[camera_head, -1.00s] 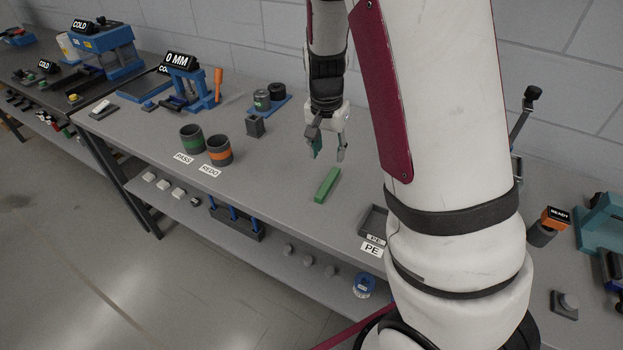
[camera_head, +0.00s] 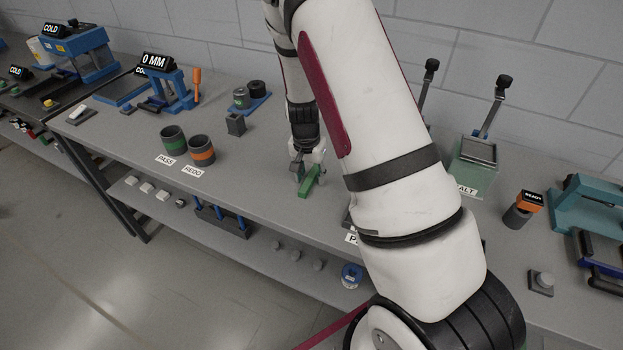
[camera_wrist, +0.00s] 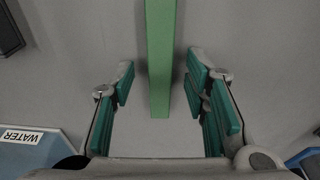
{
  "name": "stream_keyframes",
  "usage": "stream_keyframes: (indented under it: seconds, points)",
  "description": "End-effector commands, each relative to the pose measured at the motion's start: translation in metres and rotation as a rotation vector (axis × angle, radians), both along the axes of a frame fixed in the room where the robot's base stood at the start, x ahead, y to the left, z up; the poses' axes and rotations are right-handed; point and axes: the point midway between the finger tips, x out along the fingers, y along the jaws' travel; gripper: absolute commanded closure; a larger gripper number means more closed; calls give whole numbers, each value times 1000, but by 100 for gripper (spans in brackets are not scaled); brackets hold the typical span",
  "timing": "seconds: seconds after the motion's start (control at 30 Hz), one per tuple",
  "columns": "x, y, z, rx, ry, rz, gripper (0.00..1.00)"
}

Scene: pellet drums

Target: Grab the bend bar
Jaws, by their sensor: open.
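The bend bar is a green rectangular bar (camera_head: 309,182) lying on the grey bench top in the head view. In the wrist view the green bar (camera_wrist: 160,60) runs from the top edge down to between the finger pads. My gripper (camera_head: 307,172) is low over the bench at the bar, partly hidden by its own fingers and the arm. In the wrist view my gripper (camera_wrist: 160,92) is open, with teal pads on both sides of the bar's near end and a visible gap on each side.
Two cups, one green-banded (camera_head: 173,140) and one orange-banded (camera_head: 201,150), stand left of the gripper. A small grey block (camera_head: 236,124) stands behind them. My arm hides most of the tray by the PE label. A blue item labelled WATER (camera_wrist: 25,150) shows in the wrist view.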

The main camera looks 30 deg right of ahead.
Motion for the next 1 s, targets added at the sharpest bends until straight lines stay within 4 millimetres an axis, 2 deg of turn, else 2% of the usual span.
stream_keyframes:
  seconds: [0.27, 0.43, 0.83, 1.0]
  points:
    - [1, 0, -2, 1, -1, -1, 61]
    - [1, 0, -2, 0, -1, 0, 99]
    - [1, 0, -1, 0, -1, 0, 100]
    - [2, 0, 7, -1, -2, 1, 100]
